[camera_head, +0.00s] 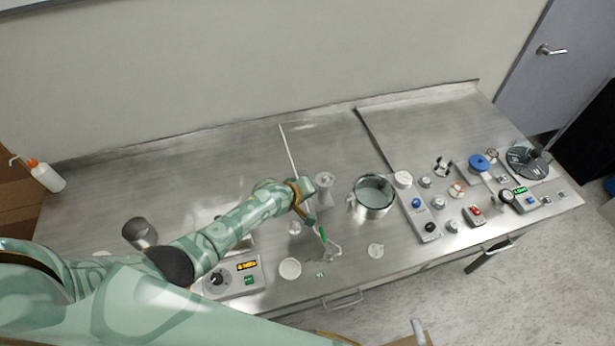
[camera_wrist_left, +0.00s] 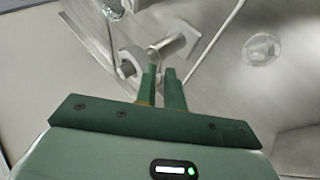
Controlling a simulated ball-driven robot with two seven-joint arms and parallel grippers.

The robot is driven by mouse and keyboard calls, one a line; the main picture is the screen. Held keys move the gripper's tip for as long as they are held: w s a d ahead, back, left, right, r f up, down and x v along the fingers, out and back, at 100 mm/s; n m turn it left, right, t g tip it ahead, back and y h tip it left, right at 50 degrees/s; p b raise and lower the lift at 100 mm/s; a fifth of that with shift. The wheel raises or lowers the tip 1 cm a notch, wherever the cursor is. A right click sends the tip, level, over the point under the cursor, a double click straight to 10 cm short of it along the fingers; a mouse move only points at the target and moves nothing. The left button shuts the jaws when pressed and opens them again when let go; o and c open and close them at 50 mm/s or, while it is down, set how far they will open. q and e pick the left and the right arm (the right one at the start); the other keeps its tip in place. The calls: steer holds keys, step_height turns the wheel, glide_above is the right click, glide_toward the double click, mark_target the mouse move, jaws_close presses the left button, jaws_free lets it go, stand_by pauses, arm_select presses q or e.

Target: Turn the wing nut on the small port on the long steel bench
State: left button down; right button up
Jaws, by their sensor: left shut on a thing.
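The long steel bench (camera_head: 215,165) runs across the head view. My left gripper (camera_head: 319,229) reaches down toward its front middle, beside a small steel fitting (camera_head: 333,250). In the left wrist view, my left gripper (camera_wrist_left: 162,76) has its green fingers close together at a shiny steel fitting (camera_wrist_left: 172,48) with a round collar and a short stem. The fingers are shut on a small part there, which looks like the wing nut. The fingertips mostly hide it, and I cannot tell its angle. My right gripper is not in view.
A white dish (camera_head: 290,268) and a control box (camera_head: 232,279) are to the left. Several small devices crowd the right end, with a blue knob (camera_head: 479,161). The back left of the bench is clear.

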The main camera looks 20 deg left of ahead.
arm_select(q)
steer(key=shift+w+d+r+m+g+y+p, duration=0.1)
steer(key=shift+m+g+y+p, duration=0.05)
steer(key=shift+g+y+p, duration=0.4)
steer(key=shift+w+d+r+m+g+y+p, duration=0.15)
steer(key=shift+g+y+p, duration=0.2)
steer(key=shift+y+p, duration=0.3)
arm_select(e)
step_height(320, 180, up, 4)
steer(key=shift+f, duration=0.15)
arm_select(q)
steer(key=shift+s+a+f, duration=0.1)
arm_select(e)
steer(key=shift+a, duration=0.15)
arm_select(q)
steer(key=c, duration=1.5)
jaws_free()
